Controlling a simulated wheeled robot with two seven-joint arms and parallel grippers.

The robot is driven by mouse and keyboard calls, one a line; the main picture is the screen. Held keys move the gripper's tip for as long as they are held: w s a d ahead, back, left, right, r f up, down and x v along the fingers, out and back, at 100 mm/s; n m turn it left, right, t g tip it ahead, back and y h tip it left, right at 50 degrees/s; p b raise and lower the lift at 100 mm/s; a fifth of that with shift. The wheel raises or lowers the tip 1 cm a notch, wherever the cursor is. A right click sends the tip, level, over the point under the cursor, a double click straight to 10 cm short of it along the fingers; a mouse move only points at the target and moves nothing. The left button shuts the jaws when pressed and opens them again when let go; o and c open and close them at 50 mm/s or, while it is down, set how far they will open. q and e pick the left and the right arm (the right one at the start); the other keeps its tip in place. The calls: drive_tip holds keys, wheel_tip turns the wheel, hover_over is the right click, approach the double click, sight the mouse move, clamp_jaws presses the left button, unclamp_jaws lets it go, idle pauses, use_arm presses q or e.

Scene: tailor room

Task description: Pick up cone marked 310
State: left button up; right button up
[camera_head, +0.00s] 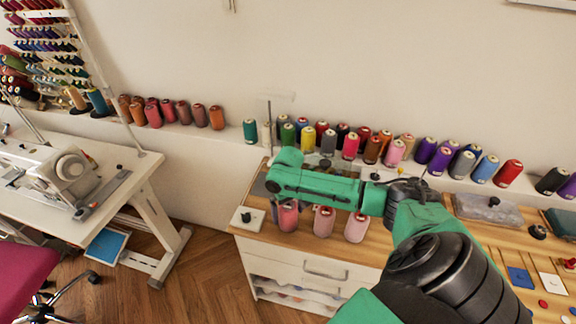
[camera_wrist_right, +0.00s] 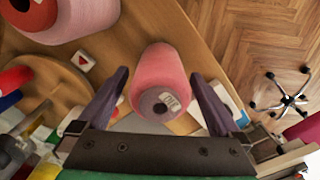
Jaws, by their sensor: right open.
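Three pink cones stand on the wooden top of the drawer cabinet: a left one (camera_head: 288,217), a middle one (camera_head: 324,222) and a right one (camera_head: 356,228). My right gripper (camera_wrist_right: 160,75) is open in the right wrist view, with one finger on each side of a pink cone (camera_wrist_right: 159,76) that looks like the left one. Space shows between the fingers and this cone. My arm hides part of the left cone in the head view. My left gripper is not in view.
Another pink cone (camera_wrist_right: 80,18) stands close by in the right wrist view. A shelf of coloured thread spools (camera_head: 350,147) runs along the wall behind. A sewing machine (camera_head: 65,177) stands on a separate table at left.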

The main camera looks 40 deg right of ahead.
drive_tip(key=shift+s+f, duration=0.1)
drive_tip(key=shift+f, duration=0.1)
drive_tip(key=c, duration=1.5)
drive_tip(key=shift+r, duration=0.1)
